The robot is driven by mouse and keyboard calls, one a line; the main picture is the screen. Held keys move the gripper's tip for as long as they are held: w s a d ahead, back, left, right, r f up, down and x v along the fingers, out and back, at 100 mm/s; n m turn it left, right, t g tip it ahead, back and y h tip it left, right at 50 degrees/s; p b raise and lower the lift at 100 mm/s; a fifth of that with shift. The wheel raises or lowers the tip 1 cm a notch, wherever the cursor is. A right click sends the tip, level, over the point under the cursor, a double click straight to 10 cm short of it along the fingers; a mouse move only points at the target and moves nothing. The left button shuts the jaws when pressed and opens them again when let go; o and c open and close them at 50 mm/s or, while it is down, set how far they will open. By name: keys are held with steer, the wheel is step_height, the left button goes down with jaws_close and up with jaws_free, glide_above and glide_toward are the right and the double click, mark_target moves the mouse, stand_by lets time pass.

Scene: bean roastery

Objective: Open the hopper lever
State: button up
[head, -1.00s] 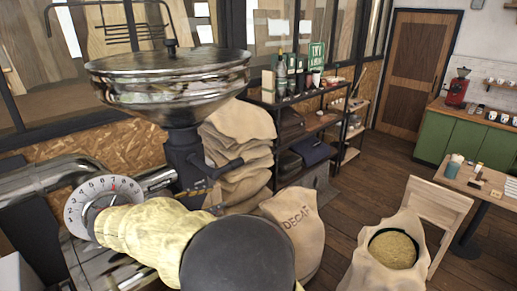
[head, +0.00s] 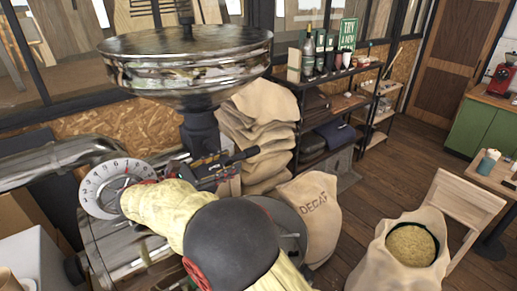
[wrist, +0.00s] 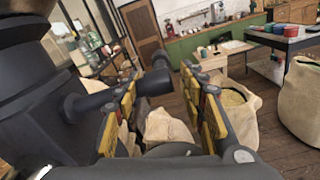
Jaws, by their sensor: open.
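The metal hopper (head: 188,70) stands at the upper left of the head view on a black neck. A black lever (head: 242,156) sticks out to the right from this neck. In the wrist view the lever (wrist: 95,101) runs from the black neck at the left, passes behind the left finger, and its rounded end shows between the fingers. My gripper (head: 210,168) is at the lever in the head view, and its yellow-and-black fingers stand apart in the wrist view (wrist: 160,88). I cannot tell whether a finger touches the lever.
A numbered dial (head: 104,187) and steel pipe (head: 60,165) are left of my arm. Stacked sacks (head: 262,130) stand close behind the lever. A decaf sack (head: 318,215) and an open bean sack (head: 370,262) stand right, with bare floor beyond.

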mark_target(245, 154)
steer(key=shift+r+x, duration=0.2)
steer(key=shift+x, duration=0.8)
steer(key=x, duration=0.6)
steer(key=shift+w+d+p, duration=0.15)
steer(key=shift+d+p, duration=0.2)
steer(key=shift+d, duration=0.05)
steer(key=shift+c, duration=0.5)
jaws_close()
